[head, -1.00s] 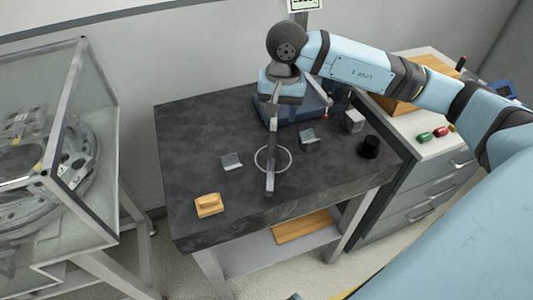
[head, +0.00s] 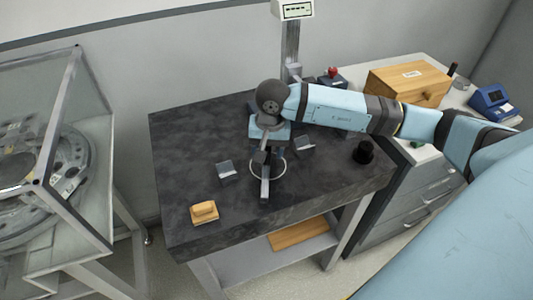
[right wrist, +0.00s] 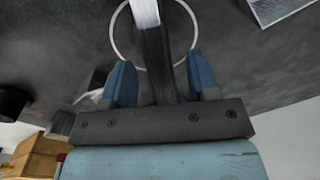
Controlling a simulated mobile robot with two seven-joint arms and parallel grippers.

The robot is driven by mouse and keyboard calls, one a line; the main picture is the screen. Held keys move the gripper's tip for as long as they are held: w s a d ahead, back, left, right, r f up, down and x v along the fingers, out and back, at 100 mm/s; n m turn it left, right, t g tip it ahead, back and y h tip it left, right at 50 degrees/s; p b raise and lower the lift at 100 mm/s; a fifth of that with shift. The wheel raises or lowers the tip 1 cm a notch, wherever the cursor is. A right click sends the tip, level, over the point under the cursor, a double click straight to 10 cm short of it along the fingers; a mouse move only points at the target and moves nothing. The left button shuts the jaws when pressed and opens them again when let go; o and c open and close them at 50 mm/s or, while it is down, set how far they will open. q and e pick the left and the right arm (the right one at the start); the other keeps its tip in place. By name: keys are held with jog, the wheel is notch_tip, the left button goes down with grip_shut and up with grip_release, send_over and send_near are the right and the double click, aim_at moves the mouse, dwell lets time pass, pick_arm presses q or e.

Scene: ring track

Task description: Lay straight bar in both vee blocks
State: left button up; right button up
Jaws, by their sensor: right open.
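The grey straight bar (head: 265,188) lies on the dark table between the two vee blocks, pointing toward the front edge. A thin pale ring outline (head: 284,172) surrounds its middle. The left vee block (head: 228,172) and right vee block (head: 304,146) stand apart from the bar, with no bar in them. My right gripper (head: 266,153) is low over the bar's far part. In the right wrist view, its blue fingers (right wrist: 158,72) are open on either side of the bar (right wrist: 150,45), with gaps visible. My left gripper is not in view.
A yellow-orange block (head: 204,212) sits at the table's front left, and a black cylinder (head: 364,152) at the right. A glass-sided case (head: 75,130) stands to the left. A wooden box (head: 408,82) is on the cabinet. My arm hides the table's back right.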

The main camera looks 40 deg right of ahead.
aim_at(267, 150)
notch_tip(267, 150, down, 3)
jog(key=shift+w+a+f, duration=0.1)
grip_shut()
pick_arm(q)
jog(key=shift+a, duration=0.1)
pick_arm(e)
jog(key=shift+r, duration=0.5)
notch_tip(267, 150, up, 19)
jog(key=a+f+n, duration=0.3)
jog(key=a+n, duration=0.4)
pick_arm(q)
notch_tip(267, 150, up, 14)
jog(key=p, duration=1.7)
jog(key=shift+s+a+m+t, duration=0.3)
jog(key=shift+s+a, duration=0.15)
pick_arm(e)
jog(key=r, duration=0.1)
jog(key=s+r, duration=0.1)
jog(key=r, duration=0.1)
jog(key=s+r, duration=0.1)
jog(key=r, duration=0.1)
jog(key=shift+s, duration=0.1)
